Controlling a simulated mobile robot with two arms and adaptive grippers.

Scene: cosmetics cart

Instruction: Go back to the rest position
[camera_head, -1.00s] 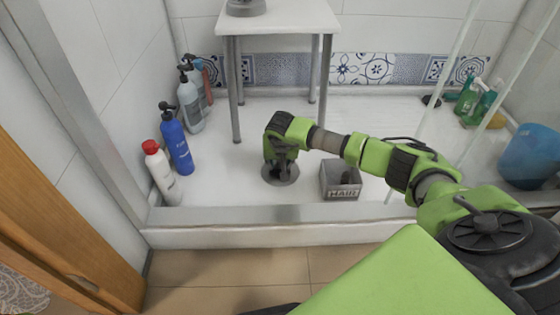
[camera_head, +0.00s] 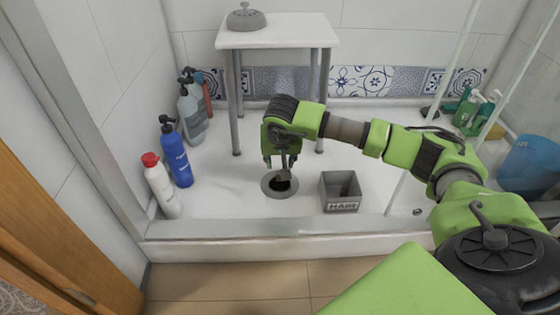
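My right gripper (camera_head: 281,164) points down just above the round drain (camera_head: 268,190) in the shower floor. Its fingers look spread apart, with no object clearly held between them. The drain is uncovered and something dark shows in its hole. A grey box (camera_head: 341,207) marked with lettering stands on the shower floor right of the drain, with something dark inside. My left gripper is not in view.
A white stool (camera_head: 290,32) behind the gripper holds a grey domed cover (camera_head: 246,18). A blue bottle (camera_head: 176,158) and a white red-capped bottle (camera_head: 160,188) stand left. A blue bucket (camera_head: 528,165) stands right. The raised shower edge (camera_head: 270,247) runs in front.

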